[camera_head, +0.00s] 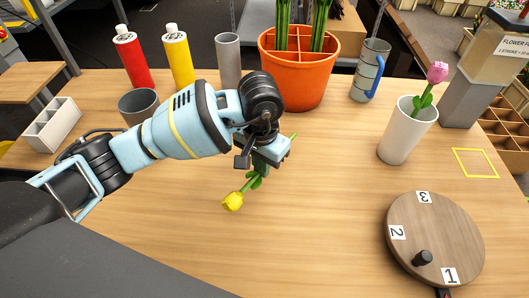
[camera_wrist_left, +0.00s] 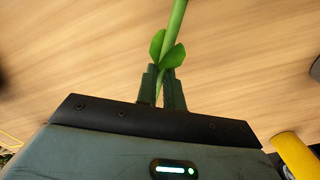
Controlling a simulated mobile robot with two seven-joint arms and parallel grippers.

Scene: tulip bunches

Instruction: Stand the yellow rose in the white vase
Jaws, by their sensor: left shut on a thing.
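The yellow rose (camera_head: 233,201) hangs over the middle of the table, its bloom pointing down and to the left. My left gripper (camera_head: 262,166) is shut on its green stem, with leaves just below the fingers. In the left wrist view the stem (camera_wrist_left: 175,18) and two leaves show at the shut fingers (camera_wrist_left: 163,86); the bloom is out of that view. The white vase (camera_head: 402,137) stands upright at the right, well apart from the gripper, with a pink flower (camera_head: 437,72) in it. My right gripper is not in view.
A round wooden turntable (camera_head: 447,232) with numbered cards lies in front of the vase. An orange divided pot (camera_head: 300,78) and a blue-handled metal cup (camera_head: 370,69) stand behind. A yellow square outline (camera_head: 475,163) is right of the vase. The front middle table is clear.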

